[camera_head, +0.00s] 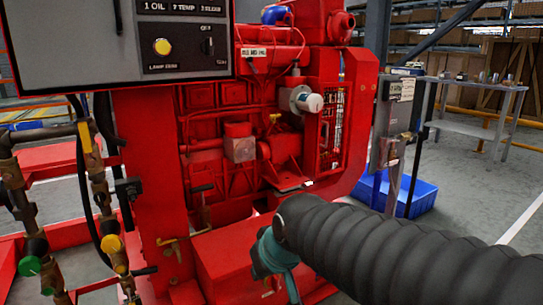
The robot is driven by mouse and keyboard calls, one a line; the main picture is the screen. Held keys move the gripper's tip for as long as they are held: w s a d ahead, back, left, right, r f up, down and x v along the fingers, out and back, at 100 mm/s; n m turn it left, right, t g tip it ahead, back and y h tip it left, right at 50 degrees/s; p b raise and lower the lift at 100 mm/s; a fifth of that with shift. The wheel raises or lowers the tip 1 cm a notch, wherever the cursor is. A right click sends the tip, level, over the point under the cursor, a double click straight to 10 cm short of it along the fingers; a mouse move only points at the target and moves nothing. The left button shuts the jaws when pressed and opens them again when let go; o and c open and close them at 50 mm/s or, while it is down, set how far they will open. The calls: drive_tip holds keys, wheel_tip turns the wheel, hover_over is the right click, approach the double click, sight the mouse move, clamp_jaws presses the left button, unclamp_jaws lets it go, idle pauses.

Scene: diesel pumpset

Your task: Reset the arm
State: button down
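My arm (400,245), in a black ribbed sleeve, reaches in from the lower right of the head view. Its rounded end is near the bottom middle. A teal part (275,257) sits at the end of the arm, with a narrow piece pointing down. This seems to be my gripper, but its fingers are not clear. It appears in front of the red base of the diesel pumpset (235,150). I cannot tell whether it touches the base or holds anything.
A control panel (185,45) with a yellow lamp is at the upper left. Pipes and valves (100,205) stand at the left. A blue bin (420,198) lies on the floor behind my arm. A grey metal table (470,125) stands at the right, with open floor around it.

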drive_tip(key=s+d+m+h+p, duration=0.1)
drive_tip(key=s+d+m+p, duration=0.1)
drive_tip(key=s+d, duration=0.4)
drive_tip(key=s+d+r+m+h+p, duration=0.1)
drive_tip(key=s+d+m+h+p, duration=0.1)
drive_tip(key=s+d, duration=0.5)
drive_tip(key=d+m, duration=0.1)
drive_tip(key=d, duration=0.4)
drive_tip(key=shift+a, duration=0.15)
